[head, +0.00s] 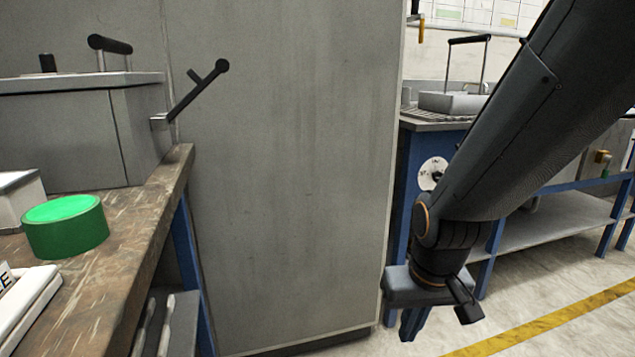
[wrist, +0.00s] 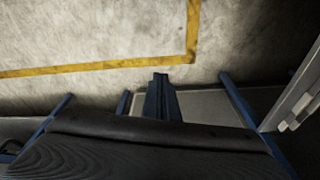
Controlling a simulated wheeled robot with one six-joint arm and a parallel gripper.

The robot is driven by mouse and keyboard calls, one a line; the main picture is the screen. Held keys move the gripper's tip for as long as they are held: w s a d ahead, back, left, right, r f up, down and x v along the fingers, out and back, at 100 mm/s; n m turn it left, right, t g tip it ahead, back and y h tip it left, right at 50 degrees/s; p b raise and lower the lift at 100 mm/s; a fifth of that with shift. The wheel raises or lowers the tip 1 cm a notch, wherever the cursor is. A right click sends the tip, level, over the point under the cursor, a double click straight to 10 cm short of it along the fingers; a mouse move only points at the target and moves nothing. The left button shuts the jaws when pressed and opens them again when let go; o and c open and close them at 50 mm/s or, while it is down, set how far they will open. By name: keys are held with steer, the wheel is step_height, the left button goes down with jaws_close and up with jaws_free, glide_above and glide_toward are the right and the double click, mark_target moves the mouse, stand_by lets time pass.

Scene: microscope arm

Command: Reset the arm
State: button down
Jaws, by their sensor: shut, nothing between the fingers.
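My arm reaches down from the upper right of the head view, in front of a grey cabinet and a blue bench. My gripper (head: 412,327) hangs at its lower end, over the floor and pointing down, apart from the furniture. In the wrist view my gripper (wrist: 161,78) shows its two fingers close together, shut, with nothing between them. The floor (wrist: 90,35) lies beyond the fingertips.
The tall grey cabinet (head: 290,180) fills the middle. At left, a worn workbench (head: 125,245) holds a green roll (head: 65,225) and a grey box with a black-knobbed lever (head: 198,90). A blue-framed bench (head: 400,185) stands behind my arm. Open floor with a yellow line (head: 540,322) lies lower right.

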steer(key=s+a+f+n+g+y+b, duration=0.1)
steer(key=s+a+n+b, duration=0.25)
steer(key=s+a, duration=0.4)
steer(key=s+a+f+n+g+y+b, duration=0.15)
steer(key=s+a+b, duration=0.25)
steer(key=a, duration=0.6)
steer(key=d+r+m+h+p, duration=0.1)
steer(key=d+r+m+p, duration=0.2)
steer(key=d+r+p, duration=0.7)
steer(key=d+r+m+h+p, duration=0.1)
steer(key=d+r+m+p, duration=0.1)
steer(key=d+r+p, duration=0.8)
step_height(320, 180, up, 6)
steer(key=p, duration=1.2)
steer(key=shift+s+d+m+h+p, duration=0.2)
steer(key=shift+d+m+h+p, duration=0.1)
steer(key=shift+m+h+p, duration=0.1)
